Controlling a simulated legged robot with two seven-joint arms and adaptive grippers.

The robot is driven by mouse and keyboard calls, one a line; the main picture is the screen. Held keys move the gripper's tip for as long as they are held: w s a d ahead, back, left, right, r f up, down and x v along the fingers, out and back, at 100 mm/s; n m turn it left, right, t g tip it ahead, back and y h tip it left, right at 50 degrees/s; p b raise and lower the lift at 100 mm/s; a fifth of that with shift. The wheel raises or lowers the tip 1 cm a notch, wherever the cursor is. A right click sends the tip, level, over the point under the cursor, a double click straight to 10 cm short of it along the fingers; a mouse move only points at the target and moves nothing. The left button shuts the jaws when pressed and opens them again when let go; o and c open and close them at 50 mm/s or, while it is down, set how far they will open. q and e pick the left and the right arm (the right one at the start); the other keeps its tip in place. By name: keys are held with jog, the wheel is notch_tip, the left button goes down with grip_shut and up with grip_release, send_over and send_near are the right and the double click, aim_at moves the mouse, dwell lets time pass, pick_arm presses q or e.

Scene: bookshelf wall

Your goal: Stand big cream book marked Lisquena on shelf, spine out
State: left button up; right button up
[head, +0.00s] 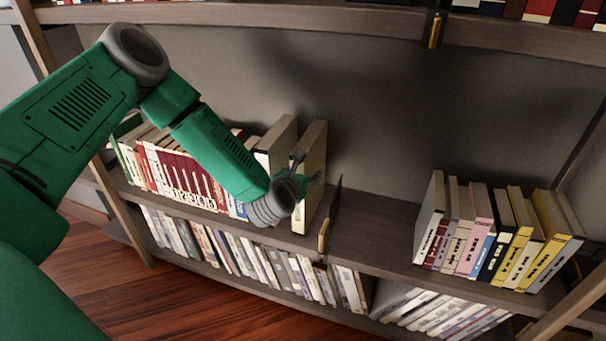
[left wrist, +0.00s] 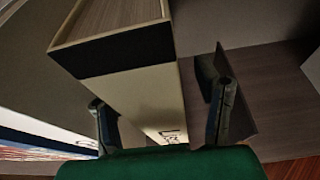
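A big cream book (head: 299,218) stands upright on the middle shelf, its spine facing out. The left wrist view shows its cream spine with a black band (left wrist: 125,53) at the top and a mark low down, too small to read. My left gripper (head: 308,181) is at the book's spine, partly hidden by its own wrist in the head view. In the left wrist view its two fingers (left wrist: 164,118) are spread, one on each side of the spine, with a clear gap at the right finger. My right gripper is not in view.
Another thick pale book (head: 275,142) and a row of white and red volumes (head: 180,178) stand to the left. A thin dark divider (head: 331,215) stands just right of the cream book. Bare shelf (head: 375,230) lies between it and more books (head: 490,235).

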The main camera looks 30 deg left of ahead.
pick_arm(q)
jog(key=v, duration=1.2)
jog(key=s+d+f+m+g+h+p, duration=0.25)
jog(key=s+d+f+m, duration=0.35)
jog(key=m, duration=0.5)
jog(key=s+d+f+m+g+h+p, duration=0.25)
jog(key=s+d+f+m+g, duration=0.2)
jog(key=s+m, duration=0.4)
jog(key=s+a+m+g+p, duration=0.1)
jog(key=s+a+m+g, duration=0.1)
jog(key=s+m, duration=0.5)
jog(key=s+a+m+g+y+p, duration=0.1)
jog(key=s+m+g, duration=0.3)
jog(key=m, duration=0.9)
jog(key=s+a+f, duration=0.1)
jog(key=s, duration=0.2)
jog(key=shift+y, duration=0.3)
jog(key=shift+w, duration=0.1)
